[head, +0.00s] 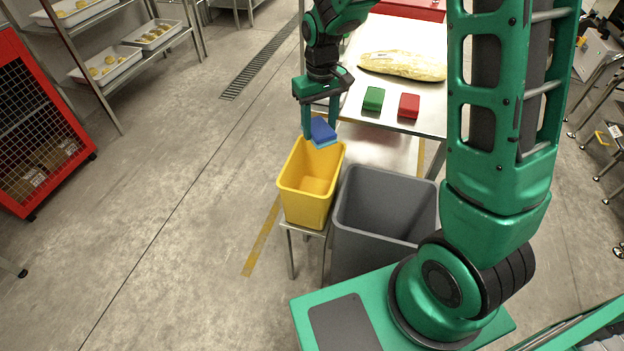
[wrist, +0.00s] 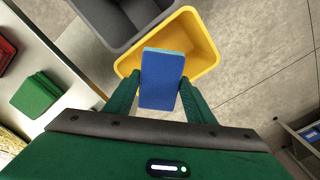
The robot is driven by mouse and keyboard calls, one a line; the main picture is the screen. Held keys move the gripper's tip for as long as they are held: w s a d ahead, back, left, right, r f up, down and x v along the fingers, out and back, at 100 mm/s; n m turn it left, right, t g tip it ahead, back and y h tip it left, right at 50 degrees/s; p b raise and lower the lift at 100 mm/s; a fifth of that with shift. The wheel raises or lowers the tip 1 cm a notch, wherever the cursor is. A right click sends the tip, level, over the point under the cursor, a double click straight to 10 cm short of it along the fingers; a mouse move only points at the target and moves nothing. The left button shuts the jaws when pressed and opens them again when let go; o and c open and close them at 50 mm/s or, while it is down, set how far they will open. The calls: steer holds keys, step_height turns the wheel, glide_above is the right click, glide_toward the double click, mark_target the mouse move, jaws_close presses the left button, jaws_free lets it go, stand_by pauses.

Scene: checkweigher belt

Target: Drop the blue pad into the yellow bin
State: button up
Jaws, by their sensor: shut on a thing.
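My gripper (head: 321,122) is shut on the blue pad (head: 322,131). In the head view the pad hangs over the back rim of the yellow bin (head: 304,205). In the wrist view the blue pad (wrist: 161,80) sits between the two green fingers of my gripper (wrist: 161,92). The yellow bin (wrist: 204,40) shows behind it there, with the pad covering part of its opening. The visible part of the yellow bin's inside looks empty. The bin stands upright on a small metal stand.
A larger grey bin (head: 386,240) stands right of the yellow bin. A green pad (head: 373,98), a red pad (head: 409,106) and a wrapped loaf-like item (head: 402,66) lie on the metal table (head: 350,106) behind. Open floor lies to the left.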

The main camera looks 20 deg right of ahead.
steer(key=shift+d+f, duration=0.1)
steer(key=shift+f, duration=2.7)
steer(key=o, duration=1.2)
steer(key=shift+o, duration=0.2)
step_height(320, 180, up, 10)
steer(key=shift+f, duration=0.15)
steer(key=shift+r, duration=0.5)
